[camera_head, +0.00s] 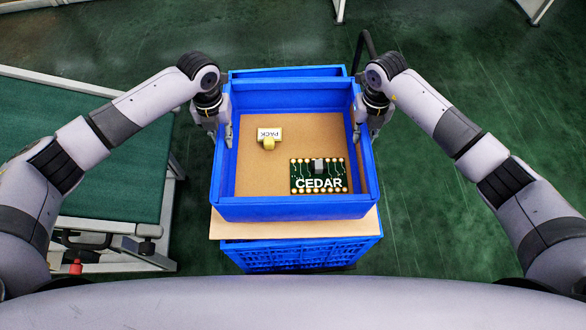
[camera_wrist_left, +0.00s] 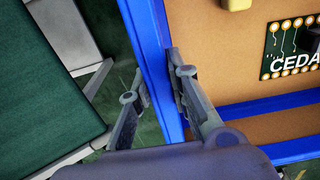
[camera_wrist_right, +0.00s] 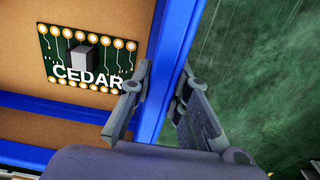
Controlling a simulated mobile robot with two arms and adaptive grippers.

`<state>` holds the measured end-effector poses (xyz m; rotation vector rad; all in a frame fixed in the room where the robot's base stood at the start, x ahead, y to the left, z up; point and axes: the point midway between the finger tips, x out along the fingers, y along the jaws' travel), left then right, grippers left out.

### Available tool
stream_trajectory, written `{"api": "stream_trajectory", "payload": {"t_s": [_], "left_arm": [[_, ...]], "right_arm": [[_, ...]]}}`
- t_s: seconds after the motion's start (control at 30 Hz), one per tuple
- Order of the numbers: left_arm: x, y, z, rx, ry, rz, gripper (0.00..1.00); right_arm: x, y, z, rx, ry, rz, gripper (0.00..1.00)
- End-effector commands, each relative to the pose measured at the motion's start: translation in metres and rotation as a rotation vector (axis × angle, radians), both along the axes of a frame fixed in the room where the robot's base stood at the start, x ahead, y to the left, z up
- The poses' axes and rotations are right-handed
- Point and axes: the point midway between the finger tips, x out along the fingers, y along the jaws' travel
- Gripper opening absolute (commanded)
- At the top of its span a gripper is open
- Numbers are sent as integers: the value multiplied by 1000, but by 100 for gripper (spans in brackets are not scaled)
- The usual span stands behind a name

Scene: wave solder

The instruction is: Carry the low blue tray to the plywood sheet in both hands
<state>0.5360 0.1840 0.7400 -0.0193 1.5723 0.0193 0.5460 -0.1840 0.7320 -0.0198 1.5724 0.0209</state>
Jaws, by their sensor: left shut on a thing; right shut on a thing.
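The low blue tray (camera_head: 295,208) is in front of me, level as far as I can see, over the plywood sheet (camera_head: 295,228). A strip of the sheet shows along the tray's near side; I cannot tell whether the two touch. My left gripper (camera_head: 222,128) is shut on the tray's left wall, with one finger inside and one outside, as the left wrist view shows (camera_wrist_left: 157,75). My right gripper (camera_head: 366,128) is shut on the right wall in the same way. Inside the tray, a green board marked CEDAR (camera_head: 318,187) lies at the near right.
A white block marked PACK (camera_head: 269,132) with a yellowish piece is in the tray. A blue crate (camera_head: 300,255) is under the plywood sheet. A green-topped bench (camera_head: 80,135) stands at the left. The green floor to the right is clear.

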Motion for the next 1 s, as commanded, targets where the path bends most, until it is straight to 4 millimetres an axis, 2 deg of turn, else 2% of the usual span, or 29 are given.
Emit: {"api": "stream_trajectory", "payload": {"t_s": [0.47, 1.0], "left_arm": [[1, 4, -4, 9, -1, 5, 0], [1, 4, -33, 9, -1, 5, 0]], "right_arm": [[1, -4, -3, -9, -1, -5, 0], [1, -4, -33, -9, -1, -4, 0]]}}
